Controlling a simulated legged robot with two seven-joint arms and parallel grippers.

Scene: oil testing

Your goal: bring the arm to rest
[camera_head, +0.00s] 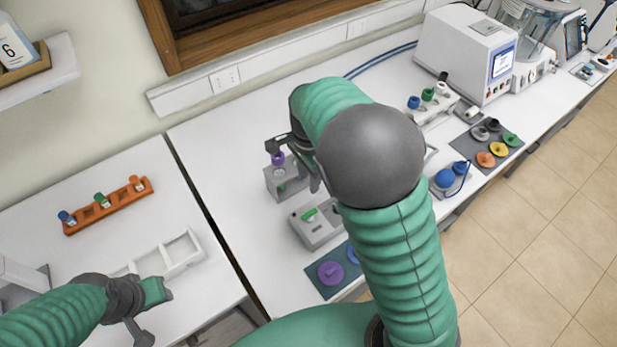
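My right gripper (296,163) is at the middle of the bench, with its fingers apart, just above a grey block holder (285,186). A purple-capped vial (278,158) stands at that holder, close to the left finger; I see no grip on it. My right arm's dark elbow and green sleeve cover much of the bench behind and right of the gripper. My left gripper (151,312) is open and empty at the lower left, just below a white divided tray (186,256).
A grey device with a green display (318,222) stands right in front of the holder. An orange rack of vials (107,206) is on the left table. A gap (207,213) separates the tables.

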